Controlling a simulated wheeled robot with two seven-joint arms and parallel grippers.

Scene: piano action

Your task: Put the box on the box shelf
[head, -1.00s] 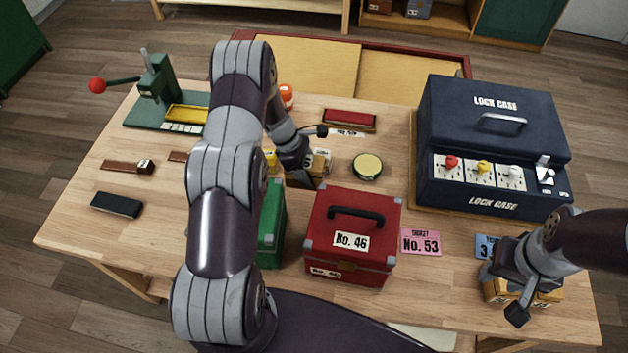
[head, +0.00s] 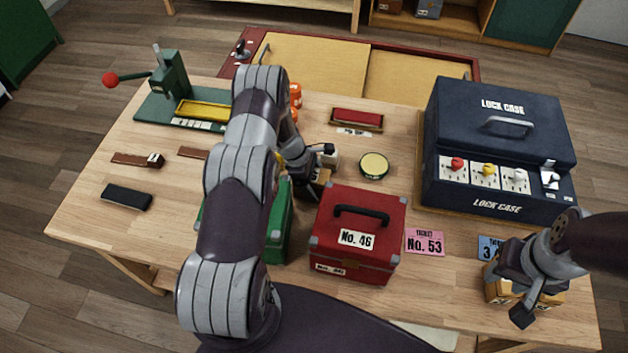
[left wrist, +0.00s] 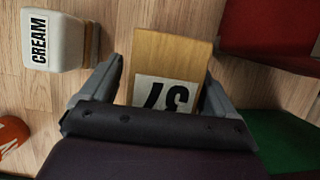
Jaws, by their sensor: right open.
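A red box with a black handle, labelled No. 46 (head: 345,258), stands at the front middle of the table. A green box (head: 280,225) stands to its left, partly hidden by my left arm. My left gripper (head: 318,165) is behind the red box, over a small wooden block. In the left wrist view the block (left wrist: 172,57) has a 37 label and lies between the spread fingers of the gripper (left wrist: 163,78), with a gap on the left. My right gripper (head: 515,295) is open at a wooden block (head: 552,298) at the front right. Shelving (head: 448,18) with boxes stands in the back.
A dark blue lock case (head: 500,135) fills the table's right rear. A pink ticket No. 53 (head: 424,242) lies right of the red box. A round tin (head: 374,165), a red pad (head: 357,118) and a green lever press (head: 172,82) stand further back.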

